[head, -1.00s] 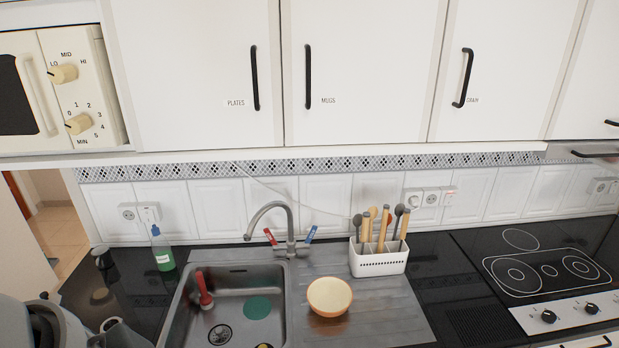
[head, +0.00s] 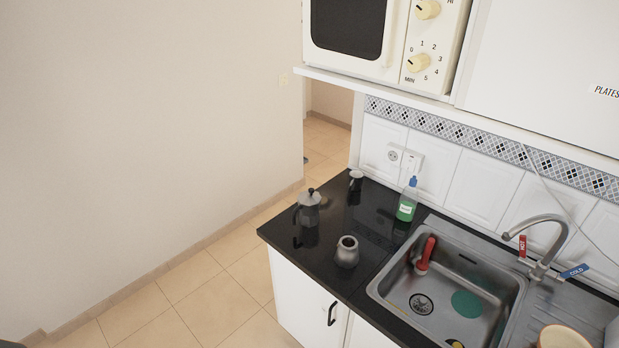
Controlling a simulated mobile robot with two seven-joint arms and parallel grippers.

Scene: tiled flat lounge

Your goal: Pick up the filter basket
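I cannot single out the filter basket for certain. A small grey metal vessel (head: 347,252) with an open, dark top stands upright on the black counter, left of the sink; its inside is too small to read. A grey moka pot (head: 308,208) with a dark knob stands near the counter's left end. A small grey and dark piece (head: 356,180) sits at the back of the counter near the wall; it could be a pot part, but I cannot tell. Neither gripper shows clearly in the head view.
The steel sink (head: 452,285) holds a red-handled tool (head: 426,253) and a green disc (head: 467,304). A green soap bottle (head: 407,200) stands behind the counter pieces. A bowl (head: 562,337) is at the lower right. The microwave (head: 385,35) hangs above. Tiled floor (head: 215,310) is free at left.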

